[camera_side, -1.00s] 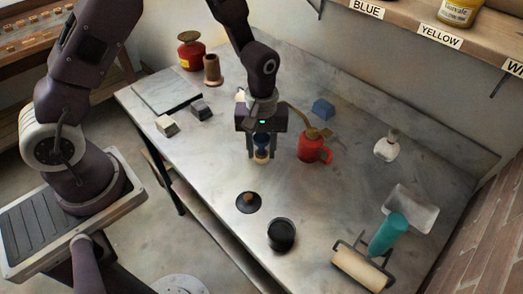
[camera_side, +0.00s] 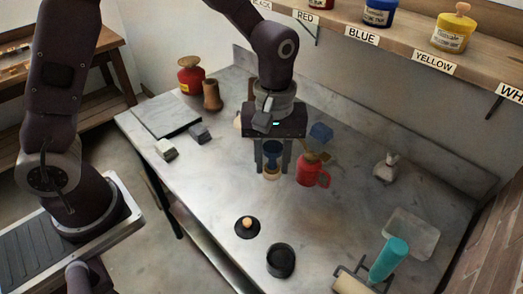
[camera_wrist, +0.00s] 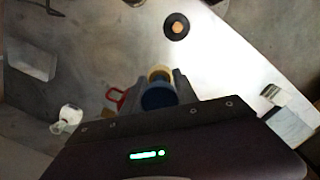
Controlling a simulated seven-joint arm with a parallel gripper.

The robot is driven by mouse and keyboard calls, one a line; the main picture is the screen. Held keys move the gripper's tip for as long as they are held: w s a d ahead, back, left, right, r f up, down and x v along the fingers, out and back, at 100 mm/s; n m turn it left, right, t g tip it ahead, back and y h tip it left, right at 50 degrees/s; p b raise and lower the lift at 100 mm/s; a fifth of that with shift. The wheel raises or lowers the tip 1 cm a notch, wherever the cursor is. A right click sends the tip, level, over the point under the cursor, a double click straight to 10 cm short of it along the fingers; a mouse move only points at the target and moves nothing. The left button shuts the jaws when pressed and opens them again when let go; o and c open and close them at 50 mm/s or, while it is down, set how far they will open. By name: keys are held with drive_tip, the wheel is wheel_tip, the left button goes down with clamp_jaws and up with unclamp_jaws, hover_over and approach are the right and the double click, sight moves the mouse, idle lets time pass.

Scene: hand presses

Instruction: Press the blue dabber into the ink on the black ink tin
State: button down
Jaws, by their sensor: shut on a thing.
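My gripper (camera_side: 272,170) is shut on the blue dabber (camera_side: 272,149), which is upright with its pale tan end pointing down. In the wrist view the dabber (camera_wrist: 158,96) sits between the fingers (camera_wrist: 160,88). It looks slightly above the table, though the gap is hard to judge. The black ink tin (camera_side: 280,260) stands open toward the front of the table, well apart from the dabber. A round black lid (camera_side: 247,227) with a tan knob lies beside the tin; it also shows in the wrist view (camera_wrist: 177,27).
A red mug (camera_side: 308,175) with tools in it stands close to the right of my gripper. A blue block (camera_side: 320,132) is behind it. A roller (camera_side: 388,260) and clear tray (camera_side: 411,232) lie at right. The table between gripper and lid is clear.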

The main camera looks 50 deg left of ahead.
drive_tip(key=s+d+g, duration=0.1)
drive_tip(key=s+d, duration=0.8)
drive_tip(key=d, duration=0.3)
drive_tip(key=shift+h, duration=0.3)
drive_tip(key=shift+w+a+f, duration=0.1)
drive_tip(key=shift+f, duration=2.6)
drive_tip(key=shift+f, duration=0.75)
drive_tip(key=shift+r, duration=0.1)
wheel_tip(320, 180, up, 7)
